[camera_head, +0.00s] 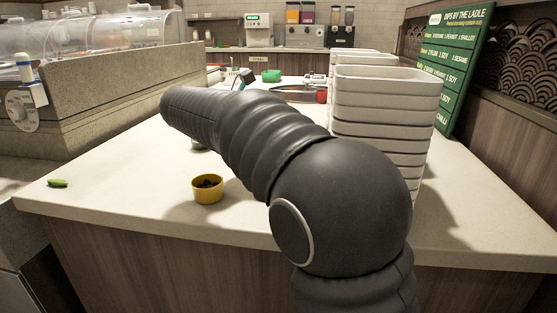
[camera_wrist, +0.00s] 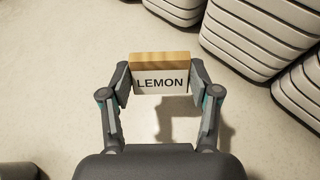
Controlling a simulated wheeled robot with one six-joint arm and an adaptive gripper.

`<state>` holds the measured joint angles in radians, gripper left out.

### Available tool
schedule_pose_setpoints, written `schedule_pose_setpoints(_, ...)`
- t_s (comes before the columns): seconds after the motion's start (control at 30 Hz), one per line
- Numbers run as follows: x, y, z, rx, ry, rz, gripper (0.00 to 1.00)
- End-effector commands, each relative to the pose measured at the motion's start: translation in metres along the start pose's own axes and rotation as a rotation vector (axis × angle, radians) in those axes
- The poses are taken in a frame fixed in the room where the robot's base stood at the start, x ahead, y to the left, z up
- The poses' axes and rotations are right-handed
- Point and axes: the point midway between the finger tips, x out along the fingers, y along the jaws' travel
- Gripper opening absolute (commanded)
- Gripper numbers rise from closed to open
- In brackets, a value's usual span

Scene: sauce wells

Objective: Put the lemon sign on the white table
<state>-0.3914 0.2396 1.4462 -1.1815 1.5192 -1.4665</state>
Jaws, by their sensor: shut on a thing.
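The lemon sign (camera_wrist: 161,84) is a small white plate reading LEMON with a light wooden top edge. It sits between the two fingers of my gripper (camera_wrist: 161,86) in the wrist view, and the gripper is shut on its sides. A shadow lies on the pale surface below and right of it, and the sign looks held above that surface. The white table (camera_head: 120,190) spreads across the head view. There, my arm reaches over it, and my gripper and the sign are hidden behind the arm.
Tall stacks of white containers (camera_head: 385,100) stand right of my arm, and also show in the wrist view (camera_wrist: 262,38). A yellow cup (camera_head: 208,189) with dark contents and a small green item (camera_head: 57,183) sit near the front. A green bowl (camera_head: 271,76) stands farther back. The table's left front is mostly clear.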

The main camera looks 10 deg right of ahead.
Motion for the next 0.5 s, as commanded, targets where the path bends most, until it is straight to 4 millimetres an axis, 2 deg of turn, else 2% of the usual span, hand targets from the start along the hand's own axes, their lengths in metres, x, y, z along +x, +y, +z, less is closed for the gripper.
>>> schedule_pose_setpoints(0.1, 0.0, -0.018, -0.012, -0.001, 0.0, 0.002, 0.38)
schedule_pose_setpoints(0.2, 0.0, -0.027, -0.018, -0.001, 0.0, 0.002, 0.38)
schedule_pose_setpoints(0.37, 0.002, -0.03, -0.023, -0.001, 0.0, 0.002, 0.38)
schedule_pose_setpoints(0.5, 0.008, -0.03, -0.037, -0.003, 0.0, 0.001, 0.38)
